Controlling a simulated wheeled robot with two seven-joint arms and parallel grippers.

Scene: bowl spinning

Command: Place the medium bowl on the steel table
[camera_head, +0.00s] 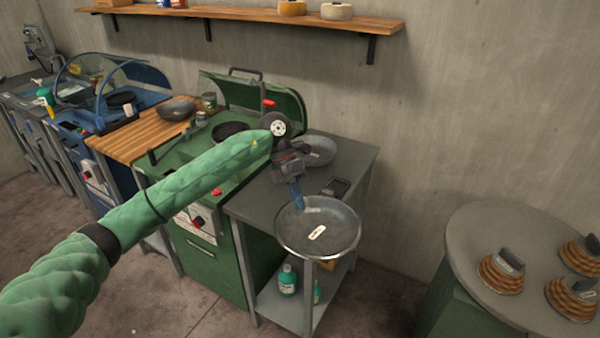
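My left gripper (297,199) reaches in over the green machine, with its blue fingers pointing down at the far rim of a grey metal bowl (335,236). It looks shut on that rim; the finger tips are partly hidden. This bowl, which I take for the medium bowl, has a small white label inside and appears over the front edge of the steel table (257,200). I cannot tell whether its base touches the tabletop. Another grey bowl (319,152) sits at the back of the table, partly behind the gripper. My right gripper is not in view.
A dark flat object (336,187) lies on the table between the bowls. A third bowl (176,109) rests on the wooden top (133,139) at left. The green machine (208,250) adjoins the table.

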